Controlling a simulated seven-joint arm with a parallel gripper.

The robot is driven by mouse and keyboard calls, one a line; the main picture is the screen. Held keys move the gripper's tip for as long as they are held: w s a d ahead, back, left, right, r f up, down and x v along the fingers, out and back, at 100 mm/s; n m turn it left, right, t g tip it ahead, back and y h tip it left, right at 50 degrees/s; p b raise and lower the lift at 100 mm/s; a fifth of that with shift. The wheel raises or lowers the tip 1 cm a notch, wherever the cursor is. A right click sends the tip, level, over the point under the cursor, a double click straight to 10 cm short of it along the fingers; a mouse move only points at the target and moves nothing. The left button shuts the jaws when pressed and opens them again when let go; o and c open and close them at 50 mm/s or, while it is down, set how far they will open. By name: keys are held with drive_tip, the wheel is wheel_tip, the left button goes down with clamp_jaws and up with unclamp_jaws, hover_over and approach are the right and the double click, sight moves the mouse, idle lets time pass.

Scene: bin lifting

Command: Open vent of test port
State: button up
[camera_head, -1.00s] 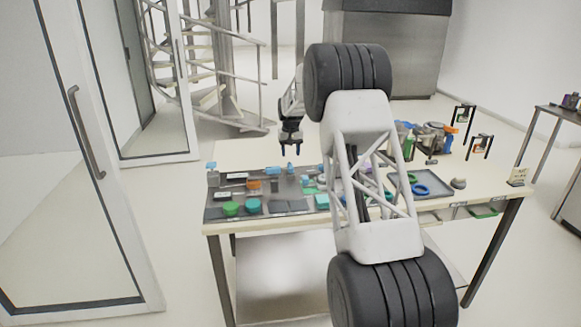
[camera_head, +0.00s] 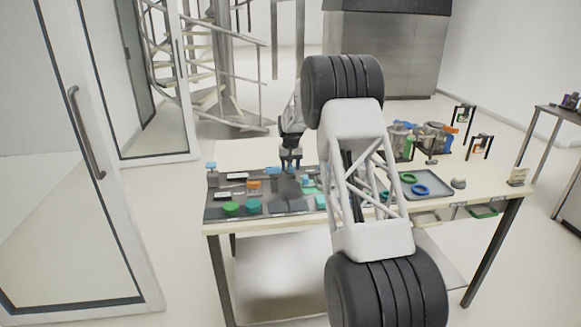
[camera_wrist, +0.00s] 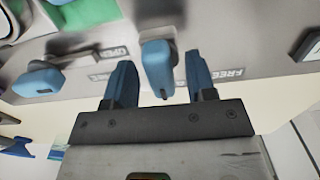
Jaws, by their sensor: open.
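My gripper (camera_wrist: 158,82) shows in the wrist view with its two blue fingers apart. A blue handle (camera_wrist: 159,66) on a grey fitting stands between the fingers, with a gap on either side. Another blue lever (camera_wrist: 40,80) lies to the left, by a label reading OPEN. In the head view my gripper (camera_head: 290,168) is low over the back edge of the dark panel (camera_head: 225,212). Which handle is the test port's vent I cannot tell. The handle between the fingers is hidden in the head view.
Green (camera_head: 231,208) and teal (camera_head: 253,206) knobs stand on the panel's front. A grey tray with a blue ring (camera_head: 420,190) lies to the right, and jars with tools stand behind it. A glass door stands left of the table.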

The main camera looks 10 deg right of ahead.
drive_tip(key=c, duration=0.9)
drive_tip(key=shift+m, duration=0.5)
drive_tip(key=m, duration=0.3)
drive_tip(key=shift+m, duration=0.3)
drive_tip(key=m, duration=1.3)
drive_tip(key=shift+m, duration=0.3)
